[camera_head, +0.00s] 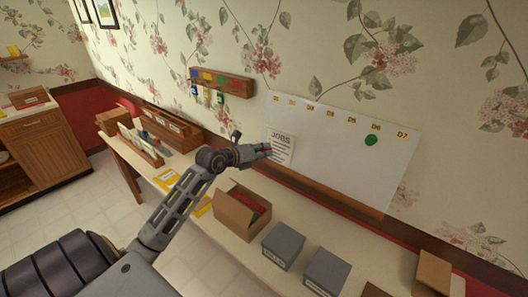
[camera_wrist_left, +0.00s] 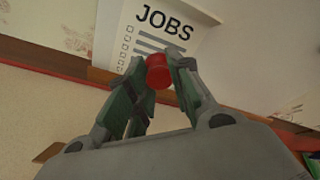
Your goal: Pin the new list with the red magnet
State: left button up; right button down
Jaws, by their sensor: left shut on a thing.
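The list headed JOBS (camera_head: 281,148) is at the left end of the white board (camera_head: 335,175). In the left wrist view the list (camera_wrist_left: 165,32) fills the top middle, its lower part hidden behind my fingers. My left gripper (camera_head: 264,150) is shut on the red magnet and is at the list's left side in the head view. In the left wrist view, the red magnet (camera_wrist_left: 158,70) sits between the fingertips of the gripper (camera_wrist_left: 157,74), in front of the list. I cannot tell if the magnet touches the paper. My right gripper is not in view.
A green magnet (camera_head: 371,140) is on the board's right part. A wooden key rack (camera_head: 222,82) hangs left of the board. Below, the long counter holds an open cardboard box (camera_head: 240,213), grey boxes (camera_head: 284,246) and wooden trays (camera_head: 170,128). Another printed sheet (camera_wrist_left: 298,108) shows in the wrist view.

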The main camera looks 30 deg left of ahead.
aim_at(280, 145)
pick_arm(q)
jog(key=shift+d+n, duration=0.15)
jog(key=shift+n, duration=0.15)
dwell(0.5)
jog(key=shift+w, duration=0.25)
jog(key=shift+a+r+b+x, duration=0.1)
jog(key=shift+r+b+x, duration=0.1)
jog(key=shift+x, duration=0.75)
jog(key=shift+a+r+b+x, duration=0.1)
jog(key=shift+b+x, duration=0.1)
jog(key=shift+x, duration=0.7)
jog(key=shift+a+r+b+x, duration=0.1)
jog(key=shift+b+x, duration=0.1)
jog(key=shift+x, duration=0.75)
jog(key=shift+w, duration=0.45)
jog(key=o, duration=1.5)
jog(key=shift+s, duration=0.1)
